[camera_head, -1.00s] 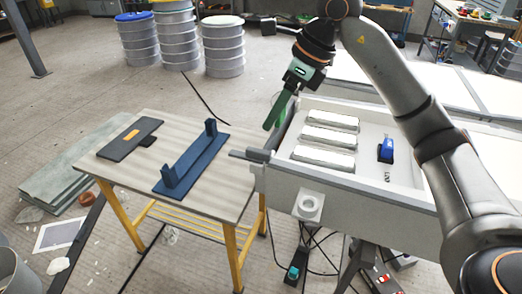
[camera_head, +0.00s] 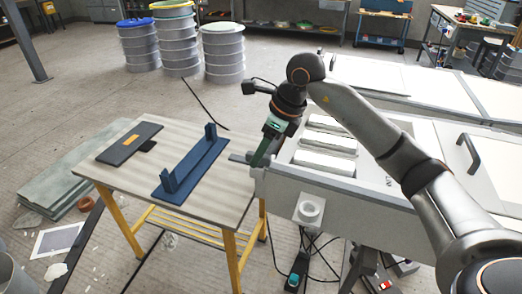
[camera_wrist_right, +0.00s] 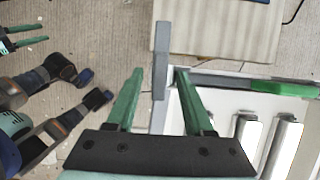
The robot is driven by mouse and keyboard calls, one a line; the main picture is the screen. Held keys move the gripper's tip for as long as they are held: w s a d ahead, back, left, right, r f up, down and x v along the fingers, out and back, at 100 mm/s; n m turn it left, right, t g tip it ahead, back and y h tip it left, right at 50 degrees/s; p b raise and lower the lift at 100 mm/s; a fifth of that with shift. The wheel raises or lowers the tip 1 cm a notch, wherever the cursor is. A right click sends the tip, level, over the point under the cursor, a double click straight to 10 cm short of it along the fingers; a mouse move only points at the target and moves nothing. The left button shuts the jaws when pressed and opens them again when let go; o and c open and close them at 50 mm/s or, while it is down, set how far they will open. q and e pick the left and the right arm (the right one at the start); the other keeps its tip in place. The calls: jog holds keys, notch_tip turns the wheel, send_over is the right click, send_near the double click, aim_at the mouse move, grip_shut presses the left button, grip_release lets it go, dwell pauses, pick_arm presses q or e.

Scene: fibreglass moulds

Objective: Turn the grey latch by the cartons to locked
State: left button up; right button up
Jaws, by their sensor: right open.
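The grey latch (camera_head: 238,158) is a flat lever at the left end of the light grey tray housing, sticking out left over the table edge. White cartons (camera_head: 326,142) lie side by side in the tray just right of it. My right gripper (camera_head: 259,158) is open, with green fingers pointing down at the latch. In the right wrist view, the latch bar (camera_wrist_right: 161,50) lies between the spread fingers (camera_wrist_right: 158,74); contact cannot be told. A green patch (camera_wrist_right: 285,88) shows on the rim there. My left gripper (camera_wrist_right: 22,37) appears open at that view's left edge, away from the latch.
A wooden table (camera_head: 215,194) with yellow legs stands left of the tray, holding a blue bracket (camera_head: 188,168) and a dark plate (camera_head: 130,142). A dark handle (camera_head: 467,150) stands at right. Drums (camera_head: 223,54) stand behind.

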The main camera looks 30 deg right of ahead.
jog(key=shift+f, duration=0.1)
grip_shut()
dwell(0.4)
dwell(1.0)
